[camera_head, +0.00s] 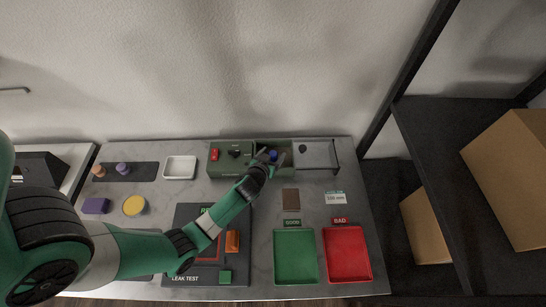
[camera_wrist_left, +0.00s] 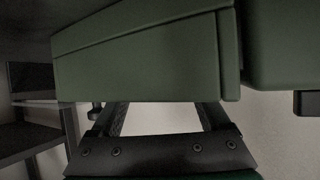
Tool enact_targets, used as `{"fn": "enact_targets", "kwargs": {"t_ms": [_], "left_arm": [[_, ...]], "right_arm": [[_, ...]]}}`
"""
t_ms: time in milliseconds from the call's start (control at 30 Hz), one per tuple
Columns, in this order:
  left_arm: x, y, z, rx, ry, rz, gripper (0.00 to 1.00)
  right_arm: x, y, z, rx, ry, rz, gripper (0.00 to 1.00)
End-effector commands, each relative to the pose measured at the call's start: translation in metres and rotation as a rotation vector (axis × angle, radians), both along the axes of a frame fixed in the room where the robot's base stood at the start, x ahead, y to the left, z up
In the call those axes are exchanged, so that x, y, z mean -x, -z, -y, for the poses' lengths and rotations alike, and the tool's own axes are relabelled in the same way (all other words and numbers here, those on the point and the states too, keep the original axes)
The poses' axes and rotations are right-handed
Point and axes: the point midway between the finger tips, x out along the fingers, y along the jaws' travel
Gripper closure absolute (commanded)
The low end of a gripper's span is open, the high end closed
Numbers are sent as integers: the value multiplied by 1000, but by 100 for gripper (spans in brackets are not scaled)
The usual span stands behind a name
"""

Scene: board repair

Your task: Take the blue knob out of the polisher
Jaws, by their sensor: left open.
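The polisher (camera_head: 230,170) is a dark green box at the back of the bench, with a red switch and a black dial on its left part and an open bay on its right. The blue knob (camera_head: 273,155) shows as a small blue spot in that bay, partly hidden by my gripper. My left gripper (camera_head: 271,159) is over the bay, open, with its fingers close around the knob; I cannot tell whether they touch it. In the left wrist view, the two fingers (camera_wrist_left: 160,115) are apart, and a green housing hides their tips. The knob is not visible there.
A clear-sided stand (camera_head: 318,155) is just right of the polisher. A green tray (camera_head: 296,257) and a red tray (camera_head: 347,254) lie in front. A white tray (camera_head: 180,167), a purple block (camera_head: 96,206) and a yellow disc (camera_head: 134,205) are left. My left arm crosses the leak test mat (camera_head: 200,280).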

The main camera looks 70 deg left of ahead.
Motion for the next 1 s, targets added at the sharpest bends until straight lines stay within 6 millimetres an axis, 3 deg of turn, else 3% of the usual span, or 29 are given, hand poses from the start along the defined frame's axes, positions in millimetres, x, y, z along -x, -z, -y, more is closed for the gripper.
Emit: {"fn": "enact_targets", "kwargs": {"t_ms": [267, 700, 1000], "left_arm": [[-4, 3, -4, 0, 0, 0, 21], [-4, 3, -4, 0, 0, 0, 100], [-4, 2, -4, 0, 0, 0, 100]], "right_arm": [[0, 2, 0, 0, 0, 0, 50], [0, 2, 0, 0, 0, 0, 50], [0, 1, 0, 0, 0, 0, 50]]}}
